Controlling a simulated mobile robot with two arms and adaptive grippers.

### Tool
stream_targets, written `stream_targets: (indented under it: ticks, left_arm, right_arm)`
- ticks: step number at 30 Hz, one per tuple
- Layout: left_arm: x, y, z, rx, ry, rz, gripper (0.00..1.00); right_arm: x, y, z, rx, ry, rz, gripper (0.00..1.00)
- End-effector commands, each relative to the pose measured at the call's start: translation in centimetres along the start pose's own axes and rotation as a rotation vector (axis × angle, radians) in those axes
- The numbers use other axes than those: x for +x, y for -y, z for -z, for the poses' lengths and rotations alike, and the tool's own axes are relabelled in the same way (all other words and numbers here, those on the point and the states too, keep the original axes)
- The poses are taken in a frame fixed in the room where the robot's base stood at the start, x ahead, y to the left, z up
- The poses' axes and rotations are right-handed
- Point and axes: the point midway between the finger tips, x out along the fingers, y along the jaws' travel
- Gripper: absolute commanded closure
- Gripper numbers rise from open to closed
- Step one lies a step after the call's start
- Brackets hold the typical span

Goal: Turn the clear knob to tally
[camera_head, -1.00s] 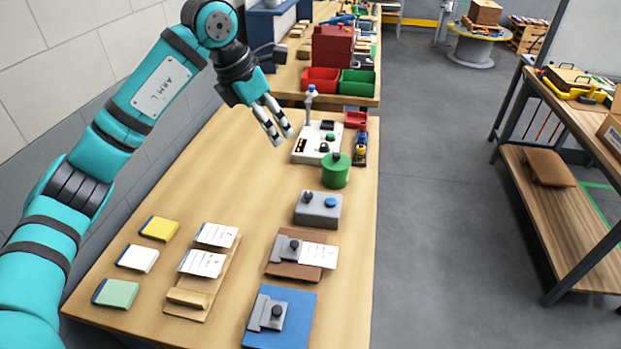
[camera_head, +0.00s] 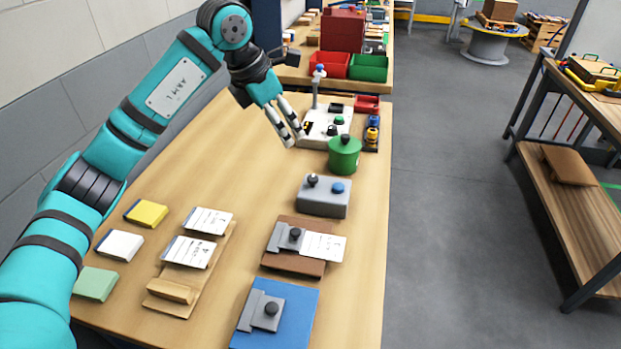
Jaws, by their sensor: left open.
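A white control box (camera_head: 312,140) stands on the wooden table, with a green button (camera_head: 339,120), a dark knob (camera_head: 332,131) and a small dark display. A grey box (camera_head: 323,203) nearer to me carries a black knob (camera_head: 312,180) and a blue button (camera_head: 338,187). I cannot read any labels, so I cannot tell which knob is the clear one. My left gripper (camera_head: 294,140) is open and empty, its fingers pointing down just left of the white box and partly in front of its left edge. I cannot tell whether it touches the box. My right gripper is out of view.
A green cylinder (camera_head: 344,157) with a black top stands in front of the white box. A post with a blue top (camera_head: 319,72) rises behind it. Cards and small fixtures lie on the near table, including a blue plate (camera_head: 296,318). The table's left middle is clear.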

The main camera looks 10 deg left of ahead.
Motion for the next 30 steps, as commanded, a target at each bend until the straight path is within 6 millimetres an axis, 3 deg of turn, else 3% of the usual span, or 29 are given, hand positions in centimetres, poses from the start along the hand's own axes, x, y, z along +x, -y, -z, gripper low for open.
stream_targets:
  ticks: [21,30]
  left_arm:
    - [14.1,0.2,0.0,-0.001,-0.004,0.004,0.51]
    - [16.6,0.1,0.0,0.0,-0.002,0.002,0.51]
  right_arm:
    - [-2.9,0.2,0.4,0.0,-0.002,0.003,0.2]
    - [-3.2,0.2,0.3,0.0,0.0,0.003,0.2]
